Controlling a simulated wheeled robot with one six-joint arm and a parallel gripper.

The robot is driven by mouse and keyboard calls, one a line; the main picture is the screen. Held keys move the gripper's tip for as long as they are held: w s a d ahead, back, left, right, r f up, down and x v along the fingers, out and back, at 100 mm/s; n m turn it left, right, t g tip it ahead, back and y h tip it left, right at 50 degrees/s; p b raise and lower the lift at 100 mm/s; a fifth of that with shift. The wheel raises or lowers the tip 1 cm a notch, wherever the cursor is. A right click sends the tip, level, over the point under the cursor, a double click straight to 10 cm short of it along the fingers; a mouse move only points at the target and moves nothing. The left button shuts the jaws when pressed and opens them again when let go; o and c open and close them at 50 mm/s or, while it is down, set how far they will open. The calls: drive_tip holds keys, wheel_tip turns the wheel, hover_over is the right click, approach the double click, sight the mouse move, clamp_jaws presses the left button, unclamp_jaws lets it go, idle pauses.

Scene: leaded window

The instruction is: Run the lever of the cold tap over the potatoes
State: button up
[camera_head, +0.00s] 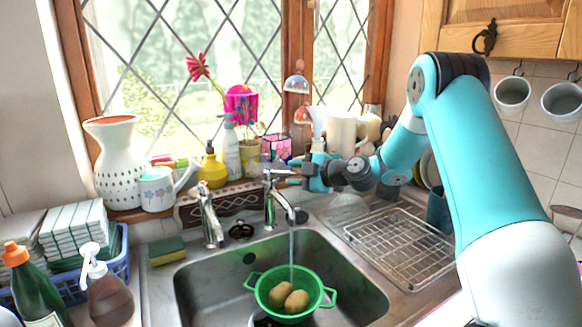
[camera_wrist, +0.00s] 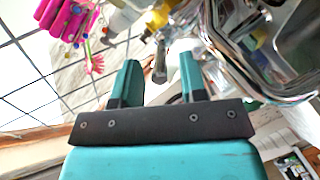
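A chrome tap (camera_head: 270,205) with a lever (camera_head: 279,172) on top stands at the back of the sink, on the right of two taps. A thin stream of water (camera_head: 292,245) falls from its spout into a green colander (camera_head: 262,301) in the basin. Potatoes (camera_head: 296,301) lie in the colander under the stream. My gripper (camera_head: 298,174) is at the lever's right end; I cannot tell whether it touches. In the wrist view its teal fingers (camera_wrist: 160,75) are apart, with a grey metal part showing in the gap beyond them.
A second tap (camera_head: 209,220) stands to the left. A sponge (camera_head: 167,250) lies on the left edge of the sink. A wire drying rack (camera_head: 400,247) is to the right. Bottles, a watering can (camera_head: 158,190) and a vase (camera_head: 116,160) line the sill behind.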

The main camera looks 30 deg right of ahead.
drive_tip(key=shift+x, duration=0.8)
clamp_jaws()
